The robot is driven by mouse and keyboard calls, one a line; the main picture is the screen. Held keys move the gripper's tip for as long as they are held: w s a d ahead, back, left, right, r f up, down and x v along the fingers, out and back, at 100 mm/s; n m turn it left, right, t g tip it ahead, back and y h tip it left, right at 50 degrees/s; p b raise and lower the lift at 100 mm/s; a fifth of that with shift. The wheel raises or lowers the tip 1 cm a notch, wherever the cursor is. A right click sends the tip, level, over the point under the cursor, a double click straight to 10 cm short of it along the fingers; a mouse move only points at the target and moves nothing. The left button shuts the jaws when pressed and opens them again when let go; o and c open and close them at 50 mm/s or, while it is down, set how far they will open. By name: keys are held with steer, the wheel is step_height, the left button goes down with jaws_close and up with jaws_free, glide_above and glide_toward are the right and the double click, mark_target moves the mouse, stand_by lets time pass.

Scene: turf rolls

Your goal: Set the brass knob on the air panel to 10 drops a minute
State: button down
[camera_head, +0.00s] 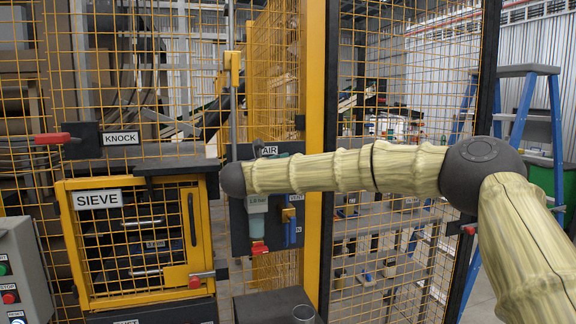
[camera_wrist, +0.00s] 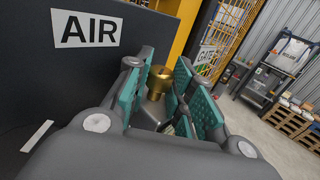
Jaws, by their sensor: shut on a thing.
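The air panel (camera_head: 239,235) is a dark plate with an AIR label, left of a yellow post in the head view. In the wrist view the panel (camera_wrist: 30,95) fills the left side, with its AIR label (camera_wrist: 86,30) large. The brass knob (camera_wrist: 158,78) shows between the teal pads of my gripper (camera_wrist: 164,88), which is shut on it. In the head view my arm hides the knob and most of the gripper. No drop rate can be read in either view.
On the panel below my arm are a clear bowl with a red bottom (camera_head: 258,226) and a blue lever (camera_head: 291,230) by a VENT label. The sieve door (camera_head: 98,198) and a red-ended knock handle (camera_head: 52,138) are to the left. Yellow mesh fencing surrounds the area.

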steer(key=shift+r, duration=0.1)
steer(key=c, duration=1.2)
jaws_free()
step_height(320, 180, up, 10)
steer(key=shift+f, duration=0.1)
